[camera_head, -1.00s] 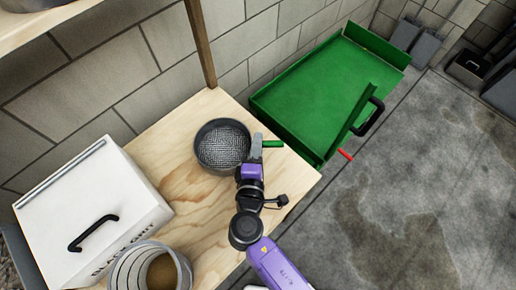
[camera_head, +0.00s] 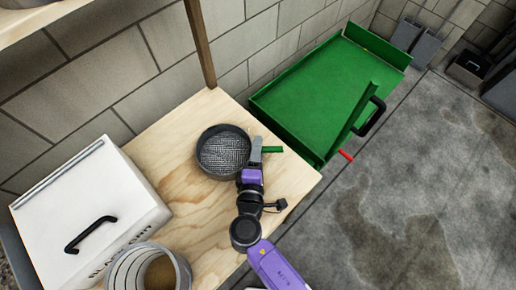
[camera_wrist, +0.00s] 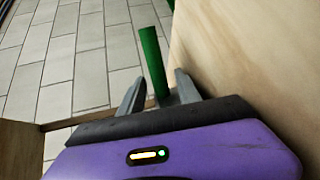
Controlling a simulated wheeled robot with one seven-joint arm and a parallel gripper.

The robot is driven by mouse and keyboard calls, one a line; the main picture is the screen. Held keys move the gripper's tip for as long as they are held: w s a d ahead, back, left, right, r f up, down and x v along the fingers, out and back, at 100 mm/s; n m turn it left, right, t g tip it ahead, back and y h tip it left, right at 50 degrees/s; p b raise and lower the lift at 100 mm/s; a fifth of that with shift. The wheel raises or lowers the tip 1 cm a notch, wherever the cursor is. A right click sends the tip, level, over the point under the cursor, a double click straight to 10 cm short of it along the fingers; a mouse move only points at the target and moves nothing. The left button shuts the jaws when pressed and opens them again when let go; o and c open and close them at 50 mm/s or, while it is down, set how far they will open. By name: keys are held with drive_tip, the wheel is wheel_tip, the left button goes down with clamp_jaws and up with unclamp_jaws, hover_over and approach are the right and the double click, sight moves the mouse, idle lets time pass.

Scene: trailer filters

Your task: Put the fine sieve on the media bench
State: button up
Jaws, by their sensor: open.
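The fine sieve (camera_head: 223,154) is a dark round pan with a grey mesh, on the pale wooden bench top (camera_head: 180,128) in the head view. Its green handle (camera_head: 272,150) points right. My gripper (camera_head: 258,150) is at the sieve's right side, across the handle. In the wrist view my gripper (camera_wrist: 158,90) is open, with the green handle (camera_wrist: 152,60) between its two grey fingers. I cannot tell whether either finger touches it. Part of the handle is hidden behind my gripper in the head view.
A white box with a black handle (camera_head: 90,234) stands at the left. A ribbed round container (camera_head: 130,268) is at the bench's front. A wooden post (camera_head: 200,45) rises behind. A green tray (camera_head: 320,95) with a black handle lies beyond the bench's right edge. Grey floor is clear at right.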

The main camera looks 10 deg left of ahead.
drive_tip(key=shift+s+r, duration=0.1)
drive_tip(key=shift+r, duration=0.05)
drive_tip(key=b+v, duration=0.1)
drive_tip(key=v, duration=1)
drive_tip(key=shift+s, duration=0.4)
